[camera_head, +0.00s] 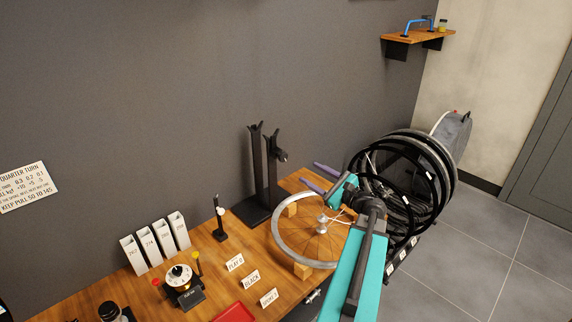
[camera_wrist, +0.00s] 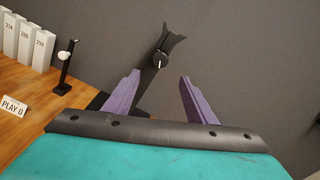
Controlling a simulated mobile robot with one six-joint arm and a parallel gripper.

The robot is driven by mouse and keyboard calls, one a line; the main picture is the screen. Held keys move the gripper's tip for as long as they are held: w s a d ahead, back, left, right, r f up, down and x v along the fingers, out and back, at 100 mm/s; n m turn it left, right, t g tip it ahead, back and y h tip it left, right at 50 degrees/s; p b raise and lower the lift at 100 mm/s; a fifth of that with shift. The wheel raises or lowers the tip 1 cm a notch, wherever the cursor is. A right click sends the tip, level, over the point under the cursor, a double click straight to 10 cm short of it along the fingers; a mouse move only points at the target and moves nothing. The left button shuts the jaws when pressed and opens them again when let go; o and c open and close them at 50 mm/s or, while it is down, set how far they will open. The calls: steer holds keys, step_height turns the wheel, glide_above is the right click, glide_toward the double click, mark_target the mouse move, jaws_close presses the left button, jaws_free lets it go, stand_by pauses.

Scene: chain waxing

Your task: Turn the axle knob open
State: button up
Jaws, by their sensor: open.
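The axle knob (camera_head: 281,156) is a small dark round part on the side of a black two-post stand (camera_head: 256,160). In the wrist view the knob (camera_wrist: 160,60) has a white mark and sits below the notched top of a black post (camera_wrist: 174,41). My gripper (camera_head: 307,172) is open, its two purple fingers to the right of the stand in the head view. In the wrist view my gripper (camera_wrist: 160,76) has the knob roughly between its fingertips, seemingly farther off. I see no contact. The lower stand is partly hidden by a finger in the wrist view.
A spoked wheel (camera_head: 283,250) lies on wooden blocks on the wooden bench (camera_head: 215,283), under my arm. Label cards, a dial device (camera_head: 183,286) and several white bins (camera_head: 154,241) stand to the left. Black hoops (camera_head: 437,178) hang at the right. The grey wall is behind the stand.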

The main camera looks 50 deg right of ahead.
mark_target(284, 158)
steer(key=shift+w, duration=0.1)
steer(key=w+p, duration=0.1)
steer(key=w, duration=0.8)
steer(key=w+d+p, duration=0.1)
steer(key=w, duration=0.3)
steer(key=shift+w+p, duration=0.25)
steer(key=shift+p, duration=0.05)
steer(key=shift+c, duration=0.5)
